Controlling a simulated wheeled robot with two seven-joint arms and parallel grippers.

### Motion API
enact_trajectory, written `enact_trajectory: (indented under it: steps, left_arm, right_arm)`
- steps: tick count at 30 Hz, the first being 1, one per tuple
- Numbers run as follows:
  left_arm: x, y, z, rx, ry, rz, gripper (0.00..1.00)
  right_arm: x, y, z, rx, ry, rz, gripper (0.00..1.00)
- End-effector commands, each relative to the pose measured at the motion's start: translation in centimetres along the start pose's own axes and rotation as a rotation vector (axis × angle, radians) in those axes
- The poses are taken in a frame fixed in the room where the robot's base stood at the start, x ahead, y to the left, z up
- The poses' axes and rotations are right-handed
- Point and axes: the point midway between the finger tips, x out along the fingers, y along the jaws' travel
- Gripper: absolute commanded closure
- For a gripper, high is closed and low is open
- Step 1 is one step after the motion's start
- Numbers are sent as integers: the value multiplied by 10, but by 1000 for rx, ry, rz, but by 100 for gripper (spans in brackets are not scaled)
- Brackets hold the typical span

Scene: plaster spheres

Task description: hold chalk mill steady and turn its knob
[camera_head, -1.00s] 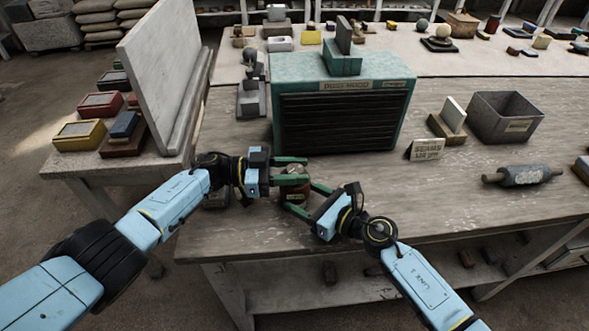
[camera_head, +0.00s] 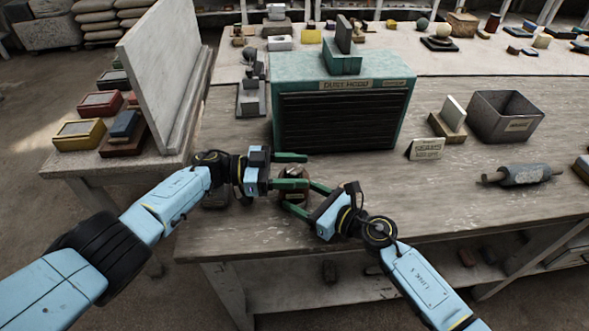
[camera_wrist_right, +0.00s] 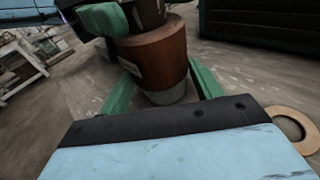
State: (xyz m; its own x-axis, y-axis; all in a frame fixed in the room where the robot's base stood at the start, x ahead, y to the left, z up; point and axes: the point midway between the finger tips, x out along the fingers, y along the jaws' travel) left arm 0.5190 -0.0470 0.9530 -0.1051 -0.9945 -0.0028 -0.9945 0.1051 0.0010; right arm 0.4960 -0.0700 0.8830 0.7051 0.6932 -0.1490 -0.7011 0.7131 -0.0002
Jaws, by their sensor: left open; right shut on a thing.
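The chalk mill (camera_head: 296,197) is a small reddish-brown cylinder standing near the front of the workbench, mostly covered by my grippers in the head view. In the right wrist view its brown body (camera_wrist_right: 157,62) has a pale label, a grey lower end and a darker upper part. My right gripper (camera_head: 301,198) is shut on the body, one finger on each side. My left gripper (camera_head: 306,170) is open at the mill's top, its fingers apart. One green finger of it shows beside the dark upper part in the right wrist view. The knob is hard to make out.
A green dust hood (camera_head: 398,110) with dark slats stands just behind the mill. To the right are a small sign (camera_head: 426,149), a grey bin (camera_head: 505,122) and a grey roller (camera_head: 522,175). A pale upright board (camera_head: 160,75) stands at left. The front right bench top is clear.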

Motion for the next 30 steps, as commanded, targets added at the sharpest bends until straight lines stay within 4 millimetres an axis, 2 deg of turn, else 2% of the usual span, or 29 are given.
enact_trajectory:
  steps: [5,11,14,24,30]
  left_arm:
    - [0,0,-2,2,1,0,43]
    - [-1,-1,-14,6,1,0,43]
    - [-1,0,-24,4,1,1,43]
    - [-1,0,-77,5,0,2,43]
    - [-1,0,-97,1,0,0,43]
  right_arm:
    - [0,0,-1,1,1,-1,59]
    - [0,-1,-1,1,1,-2,59]
    - [0,-1,-1,1,1,-3,59]
    - [-1,-1,-1,1,1,-3,59]
    - [-1,-2,-1,1,2,-3,59]
